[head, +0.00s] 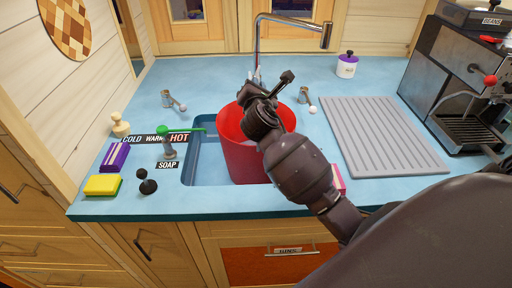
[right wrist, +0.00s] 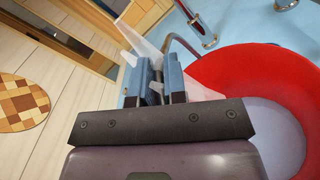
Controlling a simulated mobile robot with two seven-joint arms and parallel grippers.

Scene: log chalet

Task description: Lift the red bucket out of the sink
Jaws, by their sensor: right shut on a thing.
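The red bucket (head: 243,158) stands upright in the blue sink basin (head: 205,170) in the head view; I cannot tell whether its bottom touches the basin floor. Its open top and pale inside fill the right of the right wrist view (right wrist: 285,75). My right gripper (head: 256,78) is at the bucket's back rim, reaching over it from the front right. In the right wrist view its fingers (right wrist: 155,78) are closed together beside the rim, where a thin grey curved bar shows; the exact grip is partly hidden. My left gripper is not in view.
A chrome faucet (head: 293,20) arches behind the bucket. A grey ribbed drainboard (head: 380,135) and a coffee machine (head: 465,85) stand right.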

